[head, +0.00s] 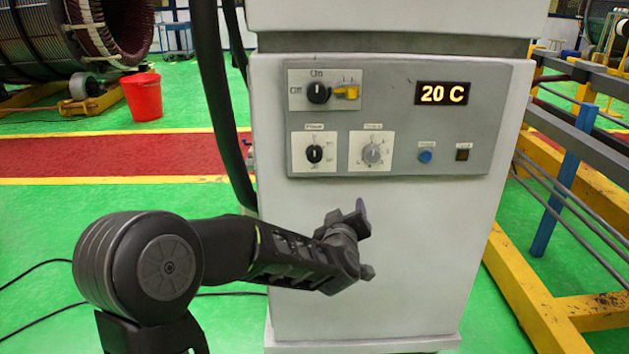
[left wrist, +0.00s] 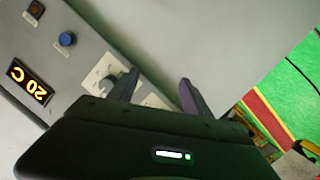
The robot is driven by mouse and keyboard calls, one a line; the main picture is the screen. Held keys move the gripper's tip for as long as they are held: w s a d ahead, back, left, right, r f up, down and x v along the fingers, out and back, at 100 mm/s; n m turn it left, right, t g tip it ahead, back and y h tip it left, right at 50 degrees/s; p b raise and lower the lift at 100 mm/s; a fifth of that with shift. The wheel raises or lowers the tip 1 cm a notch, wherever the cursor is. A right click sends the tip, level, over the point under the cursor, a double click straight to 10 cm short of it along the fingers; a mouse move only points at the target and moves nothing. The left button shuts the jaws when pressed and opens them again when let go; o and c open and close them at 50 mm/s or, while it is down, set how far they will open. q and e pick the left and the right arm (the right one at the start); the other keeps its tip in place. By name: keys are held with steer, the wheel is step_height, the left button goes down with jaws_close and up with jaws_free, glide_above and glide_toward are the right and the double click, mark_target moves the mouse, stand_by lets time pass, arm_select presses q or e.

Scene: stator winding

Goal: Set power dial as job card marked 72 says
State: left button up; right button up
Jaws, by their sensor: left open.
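The power dial (head: 314,154) is a black knob on a white plate at the panel's lower left, under a small label that seems to read "Power". My left gripper (head: 363,240) is open and empty, below the panel in front of the cabinet's plain front, apart from the dial. In the left wrist view its two fingers (left wrist: 157,83) stand apart with nothing between them. No job card is in view. My right gripper is not in view.
The grey panel (head: 471,120) on the white cabinet (head: 420,250) also bears an On/Off switch (head: 319,92), a grey dial (head: 374,154), a blue button (head: 425,156) and a display (head: 441,93) reading 20 C. A yellow frame (head: 520,290) stands right; a red bucket (head: 143,97) stands left.

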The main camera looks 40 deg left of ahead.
mark_target(314, 157)
arm_select(q)
steer(key=s+a+r+n+y, duration=0.3)
steer(key=a+r, duration=0.3)
steer(key=r, duration=0.3)
steer(key=shift+s+a+r+y+b, duration=0.15)
steer(key=shift+r+y+b, duration=0.2)
steer(key=shift+b, duration=0.1)
steer(key=shift+x, duration=3.95)
steer(key=shift+c, duration=0.3)
jaws_close()
